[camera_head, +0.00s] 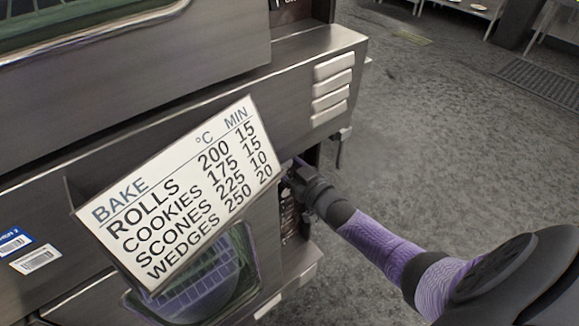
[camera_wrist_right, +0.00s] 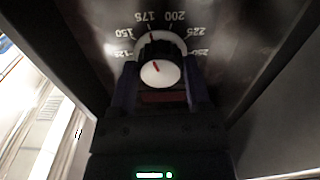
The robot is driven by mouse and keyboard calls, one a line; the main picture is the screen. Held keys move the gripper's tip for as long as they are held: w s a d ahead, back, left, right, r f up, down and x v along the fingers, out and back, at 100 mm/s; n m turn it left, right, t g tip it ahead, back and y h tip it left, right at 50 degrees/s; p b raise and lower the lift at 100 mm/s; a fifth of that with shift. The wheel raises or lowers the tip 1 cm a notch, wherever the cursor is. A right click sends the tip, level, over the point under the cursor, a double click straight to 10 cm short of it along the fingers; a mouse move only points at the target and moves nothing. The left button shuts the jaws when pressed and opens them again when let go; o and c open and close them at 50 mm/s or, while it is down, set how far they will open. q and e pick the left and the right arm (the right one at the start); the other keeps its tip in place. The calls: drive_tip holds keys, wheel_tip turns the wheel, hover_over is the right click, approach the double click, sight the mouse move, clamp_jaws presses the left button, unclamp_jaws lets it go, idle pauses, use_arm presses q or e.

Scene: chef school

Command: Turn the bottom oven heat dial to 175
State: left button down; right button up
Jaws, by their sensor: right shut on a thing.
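The heat dial (camera_wrist_right: 160,72) is a round white-faced knob in the right wrist view, with a numbered scale around it. A red mark on its rim points up and slightly left, close to 175. A red line also crosses the knob's front face. My right gripper (camera_wrist_right: 160,84) is shut on the dial, one dark finger on each side. In the head view, my right gripper (camera_head: 297,172) reaches the oven's side from the right, its tips hidden by the bake sign. The lower oven (camera_head: 100,305) is partly hidden behind that sign. My left gripper is out of view.
The tilted white bake sign (camera_head: 180,200) lists cookies at 175 and stands in front of the oven (camera_head: 130,75). A slotted vent (camera_head: 333,88) is on the oven's right end. Open grey floor (camera_head: 450,150) lies to the right.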

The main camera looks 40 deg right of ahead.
drive_tip(key=shift+f, duration=0.1)
drive_tip(key=o, duration=1.3)
drive_tip(key=s+p, duration=0.1)
drive_tip(key=s, duration=0.2)
drive_tip(key=s+p, duration=0.1)
drive_tip(key=s, duration=0.2)
drive_tip(key=s+p, duration=0.1)
drive_tip(key=s, duration=0.3)
drive_tip(key=shift+d+p, duration=0.35)
